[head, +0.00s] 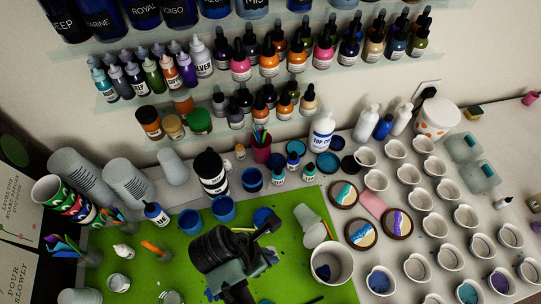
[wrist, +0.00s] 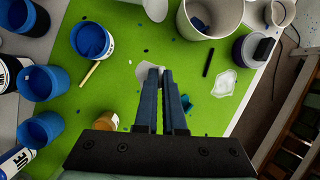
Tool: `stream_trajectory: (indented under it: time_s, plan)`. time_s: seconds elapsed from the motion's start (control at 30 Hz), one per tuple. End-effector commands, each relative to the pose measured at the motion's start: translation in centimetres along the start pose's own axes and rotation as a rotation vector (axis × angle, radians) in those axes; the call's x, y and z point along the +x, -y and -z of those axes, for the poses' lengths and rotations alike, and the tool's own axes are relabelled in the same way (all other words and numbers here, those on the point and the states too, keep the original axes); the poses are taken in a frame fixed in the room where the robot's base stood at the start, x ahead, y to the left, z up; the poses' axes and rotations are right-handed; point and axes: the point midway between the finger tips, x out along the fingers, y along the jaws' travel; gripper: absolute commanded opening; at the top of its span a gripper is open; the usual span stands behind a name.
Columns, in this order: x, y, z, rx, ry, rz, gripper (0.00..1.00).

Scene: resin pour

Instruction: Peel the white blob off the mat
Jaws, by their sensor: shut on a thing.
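The green mat (wrist: 110,90) fills most of the wrist view and also shows in the head view (head: 315,283). The white blob (wrist: 143,69) is at my fingertips, partly covered by them. My gripper (wrist: 160,72) has its dark fingers close together, shut on the blob's edge. I cannot tell whether the rest of the blob is still flat on the mat. In the head view my arm hides most of this spot. A second pale, glassy patch (wrist: 224,83) lies on the mat to the right, apart from my fingers.
Blue-lined cups (wrist: 92,40) stand at left. A large white cup (wrist: 212,15) stands at the far side, with a dark stick (wrist: 208,62) near it. A teal spot (wrist: 187,102) lies beside my fingers. Several small white cups (head: 408,174) fill the table at right.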

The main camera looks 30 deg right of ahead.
Motion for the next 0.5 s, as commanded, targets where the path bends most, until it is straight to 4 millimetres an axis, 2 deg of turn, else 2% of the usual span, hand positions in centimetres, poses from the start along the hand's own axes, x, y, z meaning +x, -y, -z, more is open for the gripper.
stream_trajectory:
  time_s: [0.5]
  plan:
    - [-2.0,-0.5,-0.8,0.0,0.0,0.0,0.0]
